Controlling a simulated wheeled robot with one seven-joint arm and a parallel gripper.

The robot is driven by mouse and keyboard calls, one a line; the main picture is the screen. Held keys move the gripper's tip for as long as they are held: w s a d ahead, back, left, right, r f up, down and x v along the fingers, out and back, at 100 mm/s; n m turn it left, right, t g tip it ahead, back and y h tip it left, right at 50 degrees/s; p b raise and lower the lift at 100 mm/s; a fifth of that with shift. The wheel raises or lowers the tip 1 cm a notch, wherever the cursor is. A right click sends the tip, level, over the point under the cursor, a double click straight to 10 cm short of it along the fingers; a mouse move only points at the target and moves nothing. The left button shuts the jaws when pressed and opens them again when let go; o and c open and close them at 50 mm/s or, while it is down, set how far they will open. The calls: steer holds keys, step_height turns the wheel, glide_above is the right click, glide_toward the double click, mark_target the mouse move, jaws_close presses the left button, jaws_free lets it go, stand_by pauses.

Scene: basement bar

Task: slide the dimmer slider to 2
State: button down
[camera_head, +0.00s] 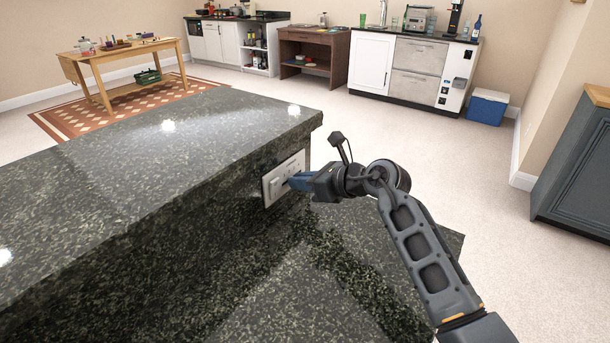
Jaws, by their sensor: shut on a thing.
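A pale dimmer panel (273,188) is mounted on the upright face between the raised dark granite bar top and the lower granite counter, near the middle of the view. My gripper (294,181) reaches it from the right, its blue fingers at the panel's front. The fingers are shut on the dimmer slider, which they hide. The panel's markings are too small to read, so the slider's setting cannot be told.
The raised granite bar top (140,150) lies left of my gripper, and the lower granite counter (300,285) runs beneath it. A wooden table (120,52), white cabinets (371,62) and a blue cooler (487,107) stand farther back. A dark cabinet (577,170) is at right.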

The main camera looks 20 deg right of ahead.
steer(key=c, duration=1.2)
jaws_free()
steer(key=shift+o, duration=0.2)
steer(key=v, duration=0.7)
steer(key=shift+s+d+b, duration=0.2)
steer(key=shift+s+b, duration=0.1)
steer(key=shift+r, duration=0.1)
steer(key=s+a+r+m+t+y, duration=0.1)
steer(key=s+a+m+t+y, duration=0.45)
steer(key=s+a+m, duration=0.9)
steer(key=s+d+f+m+h, duration=0.1)
steer(key=s+m+h, duration=0.3)
steer(key=s+m, duration=0.5)
steer(key=s+d+f+m+g+h, duration=0.1)
steer(key=s+d+m+h, duration=0.3)
steer(key=s+m, duration=0.5)
steer(key=s+d+f+m+g+h, duration=0.1)
steer(key=s+d+m+h, duration=0.2)
steer(key=s+m, duration=0.6)
steer(key=s+h, duration=0.1)
steer(key=s, duration=0.6)
